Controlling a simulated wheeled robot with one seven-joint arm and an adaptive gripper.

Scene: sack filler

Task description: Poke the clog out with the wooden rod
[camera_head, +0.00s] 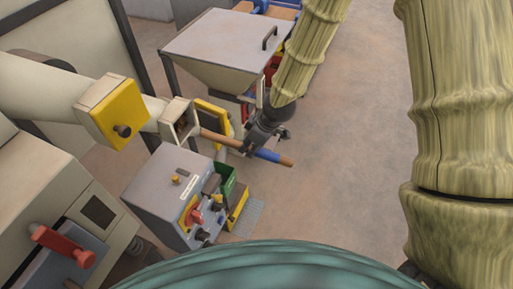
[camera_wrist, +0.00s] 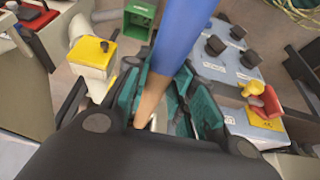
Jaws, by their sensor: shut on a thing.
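The wooden rod (camera_head: 271,156) has a blue band near its right end and plain wood at both ends. My gripper (camera_head: 256,138) is shut around its middle. The rod lies nearly level, and its left end is at the square opening (camera_head: 167,119) of the pale pipe. I cannot tell how far the tip reaches inside. Something brownish shows in the opening, but I cannot make out the clog clearly. In the wrist view the rod's blue part (camera_wrist: 188,28) runs up from between my gripper's fingers (camera_wrist: 152,105).
A grey control box (camera_head: 165,190) with knobs and a red switch stands just below the rod. A yellow hatch with a knob (camera_head: 113,112) sits on the pipe at left. A grey hopper (camera_head: 215,45) stands behind. A red-handled machine (camera_head: 65,245) is at lower left.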

